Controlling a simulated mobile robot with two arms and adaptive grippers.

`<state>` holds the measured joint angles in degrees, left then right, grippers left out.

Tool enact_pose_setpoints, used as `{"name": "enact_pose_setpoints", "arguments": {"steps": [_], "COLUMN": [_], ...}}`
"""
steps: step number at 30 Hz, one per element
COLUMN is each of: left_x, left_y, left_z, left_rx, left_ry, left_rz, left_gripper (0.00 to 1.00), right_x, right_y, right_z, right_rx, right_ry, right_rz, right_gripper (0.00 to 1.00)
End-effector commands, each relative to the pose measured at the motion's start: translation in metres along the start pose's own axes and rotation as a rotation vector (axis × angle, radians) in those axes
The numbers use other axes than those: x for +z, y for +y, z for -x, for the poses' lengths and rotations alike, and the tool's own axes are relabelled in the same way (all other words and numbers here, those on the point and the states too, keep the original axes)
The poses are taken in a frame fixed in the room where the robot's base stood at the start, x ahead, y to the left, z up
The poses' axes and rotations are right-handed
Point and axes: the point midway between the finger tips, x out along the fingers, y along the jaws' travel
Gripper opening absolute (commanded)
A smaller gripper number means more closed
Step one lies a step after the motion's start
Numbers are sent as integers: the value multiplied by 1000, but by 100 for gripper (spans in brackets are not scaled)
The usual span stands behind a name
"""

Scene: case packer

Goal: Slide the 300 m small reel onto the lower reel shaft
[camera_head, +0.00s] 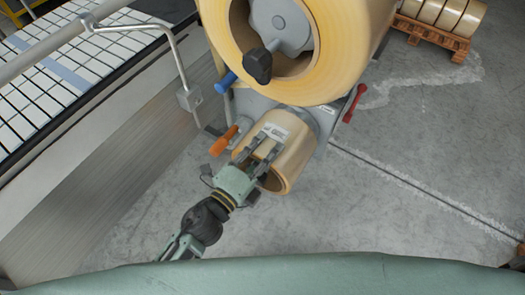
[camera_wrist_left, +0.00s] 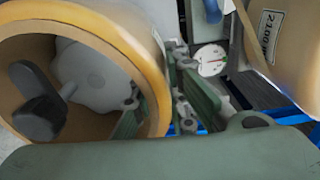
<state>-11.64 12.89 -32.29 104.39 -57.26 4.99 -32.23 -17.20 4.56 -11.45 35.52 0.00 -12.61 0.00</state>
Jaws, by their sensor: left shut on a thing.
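The small reel (camera_head: 297,152) is a tan roll with a pale label on its side, below the big reel in the head view. My left gripper (camera_head: 267,148) is at its near end. In the left wrist view, the small reel's orange rim (camera_wrist_left: 118,28) surrounds the lower shaft's grey hub (camera_wrist_left: 88,72) and black knob (camera_wrist_left: 38,103). My left gripper there (camera_wrist_left: 160,108) is shut on the reel's wall, one finger inside the bore and one outside. How far the reel sits along the shaft is hidden. My right gripper is not in view.
The big tan reel (camera_head: 222,45) hangs just above, with its own black knob (camera_head: 258,66). An orange handle (camera_head: 223,140) and a red lever (camera_head: 354,103) flank the small reel. A conveyor (camera_head: 70,75) stands left. Floor at right is open; a pallet (camera_head: 430,35) holds reels.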

Motion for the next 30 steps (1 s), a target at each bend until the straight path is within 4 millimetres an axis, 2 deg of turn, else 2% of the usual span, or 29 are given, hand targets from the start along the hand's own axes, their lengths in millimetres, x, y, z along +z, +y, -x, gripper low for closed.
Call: {"name": "enact_pose_setpoints", "arguments": {"steps": [1,15,30], "left_x": [0,1,1], "left_y": [-6,-6,-6], "left_z": [-5,-31,-39], "left_rx": [-12,-12,-11], "left_ry": [2,2,2], "left_rz": [0,0,0], "left_gripper": [0,0,0], "right_x": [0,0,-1], "right_y": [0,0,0], "right_z": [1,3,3], "right_rx": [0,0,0], "right_ry": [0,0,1], "right_rz": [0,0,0], "right_gripper": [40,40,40]}}
